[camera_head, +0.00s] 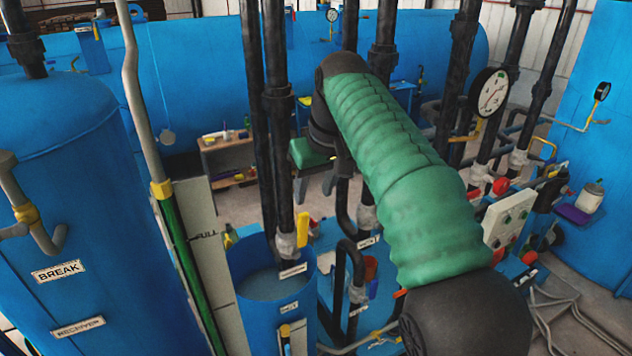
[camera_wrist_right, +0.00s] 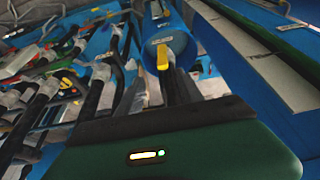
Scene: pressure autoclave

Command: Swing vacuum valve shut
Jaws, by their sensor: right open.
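No label that I can read names the vacuum valve, so I cannot tell for sure which valve it is. A yellow lever handle (camera_head: 302,231) stands upright beside a dark pipe above the open blue tank in the head view. A yellow handle (camera_wrist_right: 162,57) also shows in the wrist view, just beyond the dark fingers of my right gripper (camera_wrist_right: 177,88). My right gripper (camera_head: 310,153) is green and dark, behind the pipes at the end of my raised arm. My left gripper is not in view.
Vertical dark pipes (camera_head: 277,120) stand close beside my right arm. The open blue tank (camera_head: 262,305) is below, with a large blue vessel (camera_head: 75,210) marked BREAK and RECEIVER at left. A gauge (camera_head: 490,92) and a control box (camera_head: 508,218) are at right.

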